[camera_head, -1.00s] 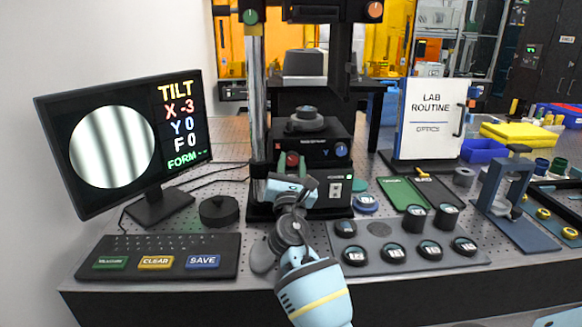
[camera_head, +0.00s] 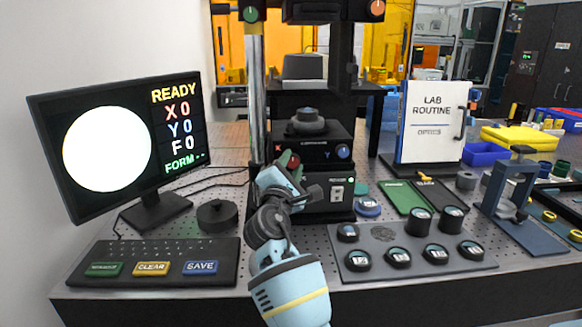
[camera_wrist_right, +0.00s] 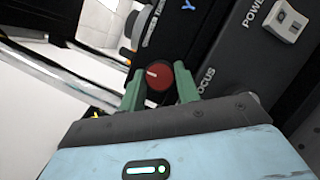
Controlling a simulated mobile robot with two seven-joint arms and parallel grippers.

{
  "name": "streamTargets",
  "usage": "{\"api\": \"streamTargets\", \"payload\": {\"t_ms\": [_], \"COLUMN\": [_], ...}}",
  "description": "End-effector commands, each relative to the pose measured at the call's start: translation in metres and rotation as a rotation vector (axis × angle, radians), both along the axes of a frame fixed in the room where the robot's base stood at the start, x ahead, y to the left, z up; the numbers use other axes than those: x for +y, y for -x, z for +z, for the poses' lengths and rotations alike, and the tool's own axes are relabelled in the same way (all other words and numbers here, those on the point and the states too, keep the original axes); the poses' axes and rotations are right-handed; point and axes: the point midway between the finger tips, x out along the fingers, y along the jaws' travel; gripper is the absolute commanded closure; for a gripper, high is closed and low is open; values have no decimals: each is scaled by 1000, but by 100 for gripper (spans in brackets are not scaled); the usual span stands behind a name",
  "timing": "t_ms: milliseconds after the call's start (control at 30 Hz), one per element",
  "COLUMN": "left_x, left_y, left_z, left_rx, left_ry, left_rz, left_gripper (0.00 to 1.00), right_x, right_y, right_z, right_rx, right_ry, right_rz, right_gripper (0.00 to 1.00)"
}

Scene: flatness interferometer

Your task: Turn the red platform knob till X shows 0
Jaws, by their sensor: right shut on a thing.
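The red platform knob (camera_head: 292,161) is on the front of the black platform (camera_head: 318,152), left of a blue knob (camera_head: 343,151). In the right wrist view the red knob (camera_wrist_right: 158,76) sits between the two green fingers of my right gripper (camera_wrist_right: 160,88), which is shut on it. A pale line shows on the knob's face. In the head view my right gripper (camera_head: 288,170) reaches the knob from below and partly hides it. The monitor (camera_head: 120,145) reads READY, X 0, Y 0, F 0, FORM --, beside a plain white disc. My left gripper is not in view.
A keyboard (camera_head: 120,248) with green, yellow and blue keys lies at front left, near a round black puck (camera_head: 217,214). A grey tray (camera_head: 380,235) with several round black pieces is at right. A white lab routine board (camera_head: 432,122) stands behind it.

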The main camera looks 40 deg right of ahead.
Motion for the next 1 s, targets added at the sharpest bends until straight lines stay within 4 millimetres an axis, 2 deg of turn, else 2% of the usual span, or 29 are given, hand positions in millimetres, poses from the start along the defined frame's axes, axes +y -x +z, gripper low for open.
{"api": "streamTargets", "payload": {"t_ms": [500,533,700,1000], "left_x": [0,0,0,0], "left_y": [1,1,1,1], "left_z": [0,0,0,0], "left_rx": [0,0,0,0], "left_ry": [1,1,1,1], "left_rz": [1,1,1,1], "left_gripper": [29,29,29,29], "right_x": [0,0,0,2], "right_y": [0,0,0,1], "right_z": [0,0,0,-1], "right_rx": [-11,-11,-10,-10], "right_ry": [-21,-21,-20,-19], "right_rz": [0,0,0,0], "right_gripper": [91,67,46,46]}}
